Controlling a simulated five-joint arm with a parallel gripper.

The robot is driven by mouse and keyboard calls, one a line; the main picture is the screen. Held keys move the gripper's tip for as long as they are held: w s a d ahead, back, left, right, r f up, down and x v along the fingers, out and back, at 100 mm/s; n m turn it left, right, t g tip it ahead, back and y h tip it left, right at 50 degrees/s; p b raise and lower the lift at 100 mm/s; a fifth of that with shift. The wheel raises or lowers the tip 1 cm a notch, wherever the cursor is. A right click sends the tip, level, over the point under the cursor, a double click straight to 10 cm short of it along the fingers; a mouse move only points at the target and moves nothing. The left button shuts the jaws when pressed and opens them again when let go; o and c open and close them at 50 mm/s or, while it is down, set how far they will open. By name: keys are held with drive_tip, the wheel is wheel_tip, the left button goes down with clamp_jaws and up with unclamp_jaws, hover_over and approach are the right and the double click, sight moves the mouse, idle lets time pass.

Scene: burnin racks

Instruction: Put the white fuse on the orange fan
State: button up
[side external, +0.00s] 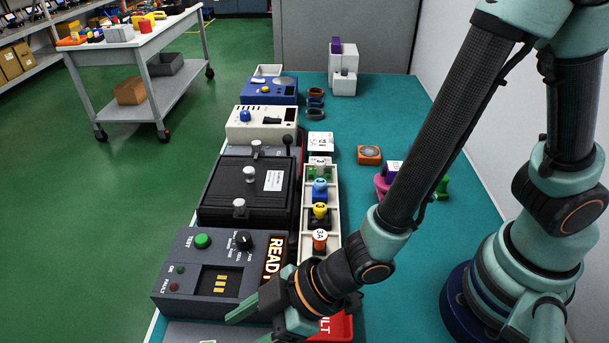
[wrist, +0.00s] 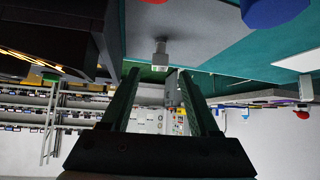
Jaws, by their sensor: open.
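A white block with dark print (side external: 320,141) lies just beyond the tray. My gripper (side external: 256,325) is low at the near edge, in front of the grey test box, far from the fan. In the wrist view my gripper (wrist: 158,92) is open with nothing between its fingers.
The tray also holds green, blue, yellow and orange-topped pieces. The grey test box (side external: 190,288), black lidded box (side external: 222,190) and white and blue instruments line the left. A red bin (side external: 338,328) is beside my wrist. Purple and green parts stand behind my arm.

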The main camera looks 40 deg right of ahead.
drive_tip(key=w+d+r+m, duration=0.1)
drive_tip(key=w+d+r, duration=0.1)
drive_tip(key=w+d+r+m+h, duration=0.1)
drive_tip(key=w+d+r, duration=0.1)
drive_tip(key=w+d, duration=0.1)
drive_tip(key=w+d+r+m+t+h, duration=0.1)
drive_tip(key=w+d+r, duration=0.1)
drive_tip(key=shift+w+d, duration=0.35)
drive_tip(key=shift+w, duration=0.05)
drive_tip(key=w+d+r+m+h, duration=0.1)
drive_tip(key=d+r, duration=0.3)
drive_tip(key=d, duration=0.4)
drive_tip(key=w+d+r+m+h, duration=0.2)
drive_tip(key=d+r+m, duration=0.1)
drive_tip(key=d, duration=0.6)
drive_tip(key=shift+r+m+t+h, duration=0.3)
drive_tip(key=shift+r+m+h, duration=0.1)
drive_tip(key=shift+r, duration=0.45)
drive_tip(key=shift+o, duration=0.4)
drive_tip(key=s+d+r+m+g+h, duration=0.1)
drive_tip(key=s+d+r+m, duration=0.2)
drive_tip(key=d, duration=0.6)
drive_tip(key=shift+s+d+r+h, duration=0.15)
drive_tip(key=shift+s+r+h, duration=0.3)
drive_tip(key=shift+s, duration=0.5)
drive_tip(key=shift+s+d+r, duration=0.15)
drive_tip(key=shift+s+d, duration=0.15)
